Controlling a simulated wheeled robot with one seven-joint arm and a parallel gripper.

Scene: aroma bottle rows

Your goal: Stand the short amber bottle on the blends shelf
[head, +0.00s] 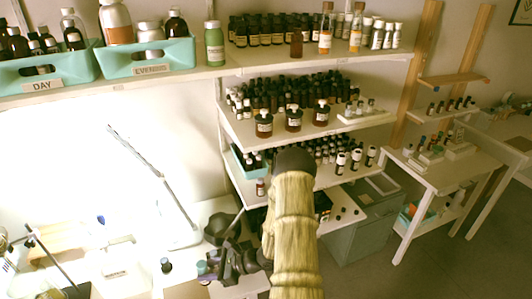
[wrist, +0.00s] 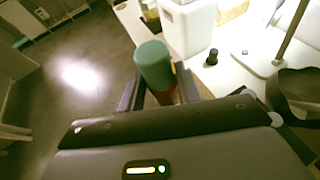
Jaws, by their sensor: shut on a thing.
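My gripper (head: 222,264) is low in the head view, over the white desk beside the shelving. In the wrist view its jaws (wrist: 160,88) are shut on a bottle with a teal cap (wrist: 153,62) and a reddish-amber body, mostly hidden by the gripper. The teal cap also shows in the head view (head: 203,267). The shelving has a top shelf (head: 270,62), a middle shelf (head: 240,133) and a lower shelf (head: 330,181), all bearing bottles. I see no readable label naming the blends shelf.
A small dark bottle (head: 166,267) stands on the desk, near a lamp (head: 150,165). Teal bins marked DAY (head: 45,84) and EVENING (head: 150,69) and a green bottle (head: 214,45) stand on the top shelf. My arm hides part of the lower shelves. A side table (head: 450,175) stands at right.

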